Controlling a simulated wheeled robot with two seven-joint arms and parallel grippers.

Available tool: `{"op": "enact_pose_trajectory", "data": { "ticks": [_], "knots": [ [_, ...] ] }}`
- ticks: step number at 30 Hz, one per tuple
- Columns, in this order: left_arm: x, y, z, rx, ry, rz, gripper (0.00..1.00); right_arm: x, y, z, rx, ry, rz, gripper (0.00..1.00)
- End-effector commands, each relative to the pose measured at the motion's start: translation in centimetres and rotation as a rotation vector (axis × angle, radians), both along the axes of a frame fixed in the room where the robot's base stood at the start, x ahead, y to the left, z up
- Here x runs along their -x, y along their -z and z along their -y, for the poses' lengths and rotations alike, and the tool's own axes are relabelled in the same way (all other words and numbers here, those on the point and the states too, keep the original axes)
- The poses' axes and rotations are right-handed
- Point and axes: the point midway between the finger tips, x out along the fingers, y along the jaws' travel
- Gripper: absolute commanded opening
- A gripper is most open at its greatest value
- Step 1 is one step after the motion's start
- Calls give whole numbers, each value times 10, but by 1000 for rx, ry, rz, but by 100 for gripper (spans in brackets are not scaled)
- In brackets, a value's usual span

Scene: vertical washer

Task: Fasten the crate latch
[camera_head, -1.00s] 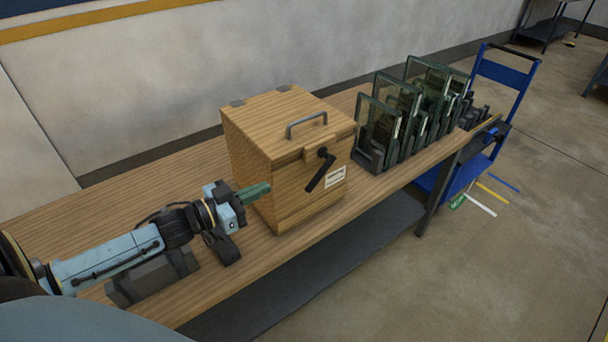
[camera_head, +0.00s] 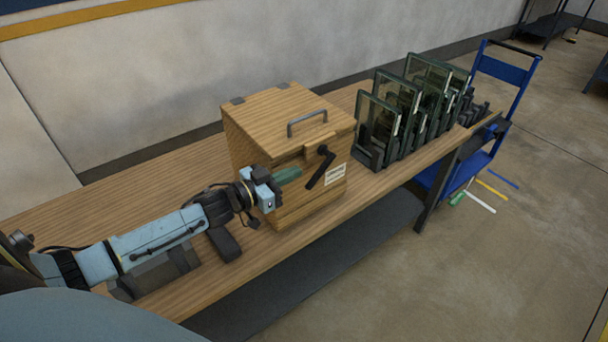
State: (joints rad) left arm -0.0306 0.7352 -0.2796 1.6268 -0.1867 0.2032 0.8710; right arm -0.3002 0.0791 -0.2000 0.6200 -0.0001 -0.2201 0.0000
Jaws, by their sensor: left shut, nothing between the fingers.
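A wooden crate (camera_head: 260,128) with a closed lid and a grey top handle (camera_head: 307,122) stands on the workbench. Its black latch lever (camera_head: 320,167) is on the front face, tilted, its lower end down to the left, below a small wooden block at the lid's edge. My left gripper (camera_head: 290,176) comes in from the left, its green fingers shut and empty. It is in front of the crate's front face, just left of the latch lever; I cannot tell whether it touches the crate. My right gripper is not in view.
The wooden workbench (camera_head: 110,205) runs along the wall. Several glass panels in dark racks (camera_head: 380,125) stand right of the crate. A blue cart (camera_head: 500,85) is beyond the bench's far end. A dark lower shelf (camera_head: 310,270) sits under the bench.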

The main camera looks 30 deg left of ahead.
Motion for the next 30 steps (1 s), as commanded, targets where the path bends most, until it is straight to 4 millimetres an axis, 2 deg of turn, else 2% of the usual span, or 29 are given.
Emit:
{"op": "enact_pose_trajectory", "data": {
  "ticks": [3,6,11,30],
  "knots": [
    [-18,2,7,2,-2,0,0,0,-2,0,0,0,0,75],
    [-26,15,11,4,-2,-2,0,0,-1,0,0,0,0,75],
    [-35,26,14,2,-2,-1,0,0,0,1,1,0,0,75],
    [-38,33,17,5,0,9,0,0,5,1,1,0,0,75]
  ]
}}
